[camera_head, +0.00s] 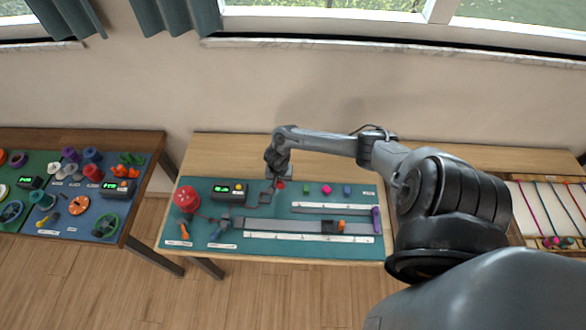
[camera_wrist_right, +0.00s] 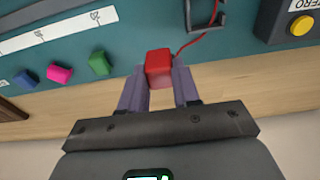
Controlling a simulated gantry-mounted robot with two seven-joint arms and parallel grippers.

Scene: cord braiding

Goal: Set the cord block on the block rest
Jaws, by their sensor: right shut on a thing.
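The red cord block (camera_wrist_right: 159,67) sits between the fingertips of my right gripper (camera_wrist_right: 160,88), which is shut on it. In the head view the block (camera_head: 280,185) shows small beside my right gripper (camera_head: 275,178), over the back part of the teal mat. A thin red cord (camera_wrist_right: 198,40) runs from the block past a dark grey bracket (camera_wrist_right: 207,20). This bracket (camera_head: 267,196) also shows in the head view, just in front of the gripper. I cannot tell which fixture is the block rest. My left gripper is not in view.
Green (camera_head: 306,188), pink (camera_head: 327,190) and blue (camera_head: 347,191) blocks stand right of the gripper. A display box (camera_head: 229,191) and a red spool (camera_head: 187,198) are to the left. Rulers and a grey rail (camera_head: 280,226) lie in front.

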